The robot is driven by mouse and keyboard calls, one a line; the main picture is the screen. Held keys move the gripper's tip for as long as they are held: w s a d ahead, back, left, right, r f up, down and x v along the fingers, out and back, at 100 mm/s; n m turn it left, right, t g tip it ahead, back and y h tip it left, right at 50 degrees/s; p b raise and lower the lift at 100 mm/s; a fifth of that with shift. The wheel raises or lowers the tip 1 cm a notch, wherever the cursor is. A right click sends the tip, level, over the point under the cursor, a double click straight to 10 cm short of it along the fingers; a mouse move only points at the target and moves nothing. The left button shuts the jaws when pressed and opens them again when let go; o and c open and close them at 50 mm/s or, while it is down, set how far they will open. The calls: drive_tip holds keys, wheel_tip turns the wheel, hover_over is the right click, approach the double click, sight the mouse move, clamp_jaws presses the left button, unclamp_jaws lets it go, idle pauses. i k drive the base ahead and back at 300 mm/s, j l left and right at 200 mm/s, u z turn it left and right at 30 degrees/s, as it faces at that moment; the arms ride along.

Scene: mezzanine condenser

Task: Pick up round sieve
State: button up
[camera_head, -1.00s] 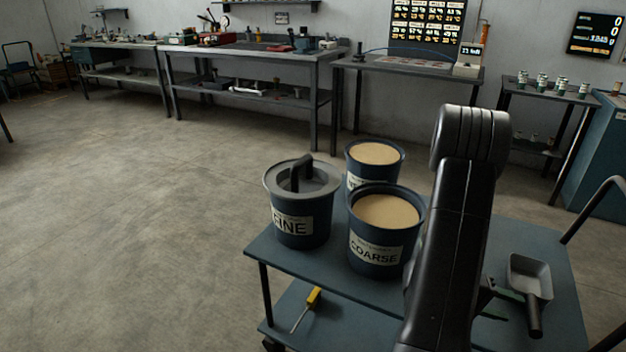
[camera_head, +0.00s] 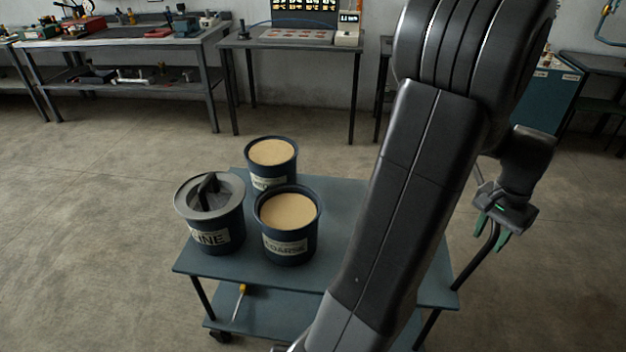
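A round grey rimmed piece with a dark upright handle (camera_head: 208,192) sits on top of the bucket labelled FINE (camera_head: 222,238), at the left of the cart. It may be the round sieve, but I cannot tell its mesh. My gripper (camera_head: 492,232) hangs at the right, beyond my large dark arm, well apart from the buckets. Its green-tipped fingers are spread with nothing seen between them. No other round sieve shows clearly.
The COARSE bucket (camera_head: 289,225) and another bucket (camera_head: 271,163), both filled with tan grain, stand close beside the FINE bucket on the blue cart (camera_head: 215,267). A yellow-handled tool (camera_head: 242,290) lies on its lower shelf. My arm hides much of the cart's right side. Workbenches (camera_head: 125,48) line the wall.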

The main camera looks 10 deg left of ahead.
sight(210, 196)
drive_tip(key=u, duration=0.4)
drive_tip(key=j+u, duration=0.15)
drive_tip(key=u, duration=0.2)
drive_tip(key=i+u, duration=0.1)
drive_tip(key=u, duration=0.7)
drive_tip(key=i+j, duration=0.3)
drive_tip(key=i, duration=0.2)
drive_tip(key=i+j+u, duration=0.1)
drive_tip(key=i+j, duration=0.2)
drive_tip(key=i, duration=0.25)
